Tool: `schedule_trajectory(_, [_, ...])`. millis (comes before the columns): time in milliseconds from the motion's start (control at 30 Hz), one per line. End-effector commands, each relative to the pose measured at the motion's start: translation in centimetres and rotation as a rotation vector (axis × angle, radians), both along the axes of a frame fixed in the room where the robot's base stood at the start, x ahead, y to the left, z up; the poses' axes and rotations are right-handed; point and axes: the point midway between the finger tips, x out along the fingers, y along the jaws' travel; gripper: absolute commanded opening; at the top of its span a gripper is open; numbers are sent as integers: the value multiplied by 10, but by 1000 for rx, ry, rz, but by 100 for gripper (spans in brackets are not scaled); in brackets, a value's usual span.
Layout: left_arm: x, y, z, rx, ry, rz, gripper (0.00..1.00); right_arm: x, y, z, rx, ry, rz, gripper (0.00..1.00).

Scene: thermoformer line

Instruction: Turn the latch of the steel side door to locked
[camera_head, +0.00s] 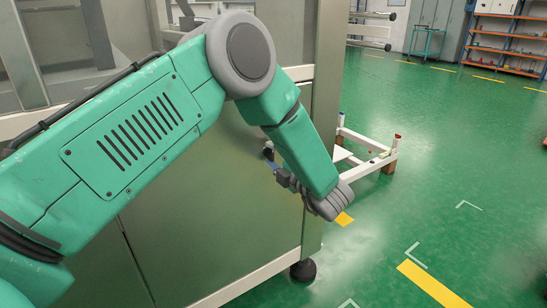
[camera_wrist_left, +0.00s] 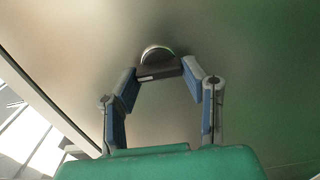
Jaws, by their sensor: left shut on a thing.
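The steel side door (camera_head: 215,215) is a flat grey-green panel on the machine's side, and it fills most of the left wrist view (camera_wrist_left: 260,40). Its latch (camera_wrist_left: 158,62) is a dark bar on a round silver base in the left wrist view. In the head view the latch (camera_head: 268,151) is a small dark piece, partly hidden by my arm. My left gripper (camera_wrist_left: 158,78) has its two blue-padded fingers on either side of the latch bar, shut on it. In the head view the left gripper (camera_head: 272,165) reaches the door from the right. My right gripper is not in view.
A white low frame (camera_head: 365,160) stands on the green floor behind the machine's corner. The machine's foot (camera_head: 305,270) is at the lower corner. Shelving (camera_head: 505,40) and a small table (camera_head: 427,42) are far back. The floor at right is open.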

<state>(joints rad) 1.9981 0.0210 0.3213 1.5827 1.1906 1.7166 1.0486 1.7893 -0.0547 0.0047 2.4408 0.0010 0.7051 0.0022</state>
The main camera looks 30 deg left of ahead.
Motion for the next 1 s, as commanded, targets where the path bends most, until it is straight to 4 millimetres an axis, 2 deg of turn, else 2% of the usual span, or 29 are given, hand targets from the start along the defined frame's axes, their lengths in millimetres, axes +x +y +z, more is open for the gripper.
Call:
schedule_trajectory(567, [0, -1, -3, -19, -28, -2, 9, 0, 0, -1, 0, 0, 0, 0])
schedule_trajectory(600, [0, -1, -3, -19, -27, -2, 42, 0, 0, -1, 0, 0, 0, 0])
schedule_trajectory(633, [-1, -1, -3, -19, -27, -2, 52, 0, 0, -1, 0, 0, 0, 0])
schedule_trajectory(667, [-1, -1, -3, -18, -27, -2, 59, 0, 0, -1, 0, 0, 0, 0])
schedule_trajectory(1000, [-1, -2, -1, -15, -29, -1, 59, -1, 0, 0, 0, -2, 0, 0])
